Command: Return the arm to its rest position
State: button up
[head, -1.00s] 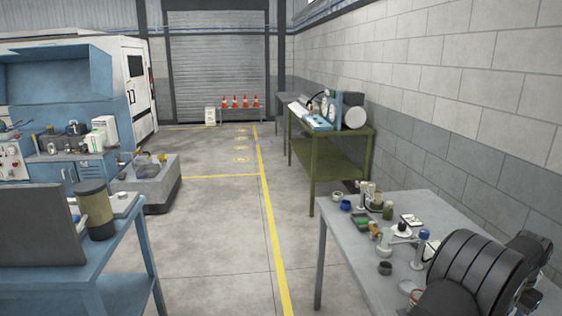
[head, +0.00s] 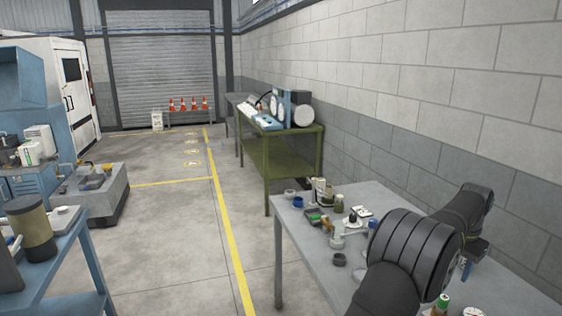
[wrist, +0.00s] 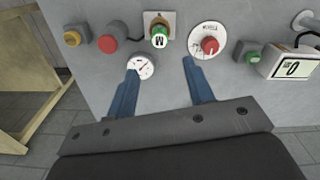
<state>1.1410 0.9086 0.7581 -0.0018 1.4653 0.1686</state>
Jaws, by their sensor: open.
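My gripper (wrist: 160,66) shows in the wrist view as two blue fingers spread well apart with nothing between them. It is open above a grey surface. A dial with a red centre (wrist: 208,42) lies just beyond the right finger. I cannot tell how far the fingertips are from these items. In the head view my black arm is bent over the right side of the grey table (head: 300,235).
A blue bench (head: 50,262) is at left. Open floor with a yellow line (head: 228,240) lies between.

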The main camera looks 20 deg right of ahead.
aim_at(444, 298)
notch_tip(444, 298, down, 12)
jog(key=shift+f, duration=0.2)
notch_tip(444, 298, up, 4)
jog(key=shift+r, duration=0.1)
jog(key=s+a+r, duration=0.2)
jog(key=s+r, duration=0.5)
jog(key=s, duration=0.6)
jog(key=s+a+f, duration=0.1)
jog(key=s+a, duration=1.6)
jog(key=s, duration=0.1)
jog(key=w+d+f, duration=0.2)
jog(key=w+f, duration=0.3)
jog(key=w, duration=0.2)
jog(key=shift+w, duration=0.3)
jog(key=shift+d+f, duration=0.1)
